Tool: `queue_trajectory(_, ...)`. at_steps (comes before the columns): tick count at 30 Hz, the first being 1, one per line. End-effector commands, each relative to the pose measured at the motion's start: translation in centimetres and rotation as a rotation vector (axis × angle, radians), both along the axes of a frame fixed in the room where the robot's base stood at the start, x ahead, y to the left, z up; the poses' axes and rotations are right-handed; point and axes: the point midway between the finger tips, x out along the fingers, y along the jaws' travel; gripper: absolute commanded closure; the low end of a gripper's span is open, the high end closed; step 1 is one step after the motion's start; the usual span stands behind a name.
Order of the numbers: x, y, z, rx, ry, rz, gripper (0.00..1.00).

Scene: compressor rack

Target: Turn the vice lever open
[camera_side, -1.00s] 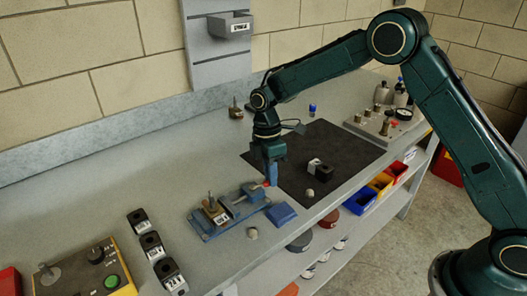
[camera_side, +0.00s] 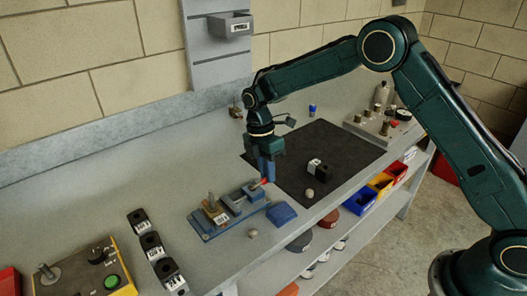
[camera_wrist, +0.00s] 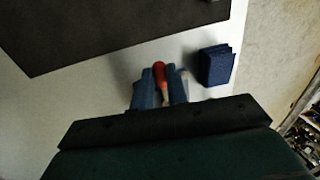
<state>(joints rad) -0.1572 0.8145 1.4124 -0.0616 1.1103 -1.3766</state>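The blue vice (camera_side: 228,212) stands on the bench left of the black mat, with a labelled block and a post at its left end. In the wrist view the red-tipped lever (camera_wrist: 161,75) lies between the two blue fingers of my gripper (camera_wrist: 163,82). The fingers are close on both sides of it; a firm grip on it cannot be made out. The jaws and the rest of the vice are hidden in the wrist view.
A blue block (camera_side: 281,214) sits just right of the vice, near the bench's front edge. The black mat (camera_side: 335,150) holds a black block (camera_side: 319,170) and a pale knob (camera_side: 309,193). Several labelled black blocks stand left, beside a yellow control box (camera_side: 85,275).

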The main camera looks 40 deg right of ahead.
Motion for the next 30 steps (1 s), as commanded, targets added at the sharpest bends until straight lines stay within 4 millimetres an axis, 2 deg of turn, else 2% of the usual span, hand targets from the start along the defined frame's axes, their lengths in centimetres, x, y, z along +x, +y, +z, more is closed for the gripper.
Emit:
queue_trajectory(1,0.1,0.1,0.0,0.001,-0.006,0.002,0.77)
queue_trajectory(3,0.1,0.1,0.0,0.001,-0.005,0.002,0.63)
queue_trajectory(17,0.2,0.0,0.5,0.001,-0.004,0.000,0.63)
queue_trajectory(23,0.6,0.0,2.2,0.001,-0.006,0.000,0.63)
queue_trajectory(30,1.3,0.0,5.8,0.001,-0.008,0.000,0.63)
